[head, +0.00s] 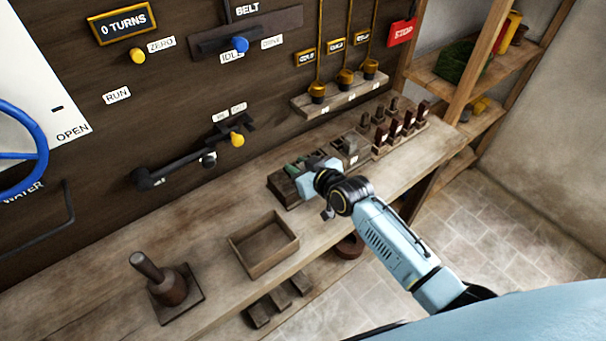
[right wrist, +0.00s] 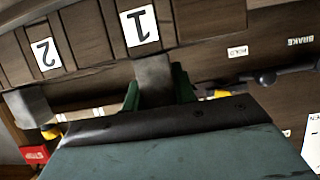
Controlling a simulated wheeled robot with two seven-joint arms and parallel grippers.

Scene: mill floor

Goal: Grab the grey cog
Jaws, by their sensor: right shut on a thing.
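In the right wrist view a grey block-like piece (right wrist: 155,80), which I take for the grey cog, sits between the two green fingers of my right gripper (right wrist: 156,92). The gripper is shut on it, beside the box face marked 1 (right wrist: 140,25). In the head view my right gripper (head: 295,170) is at the left wooden box (head: 284,190) on the bench, and its body hides the held piece. A second grey block (head: 349,144) stands in the box to the right; it also shows in the right wrist view (right wrist: 32,107), near the 2 label. My left gripper is not in view.
An empty wooden tray (head: 264,245) lies on the bench (head: 215,262), left of my right arm. A dark stamp-like tool (head: 168,288) stands further left. A rack of dark red-brown pegs (head: 402,130) is at the right. Levers, including the brake bar (head: 180,168), stick out from the wall.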

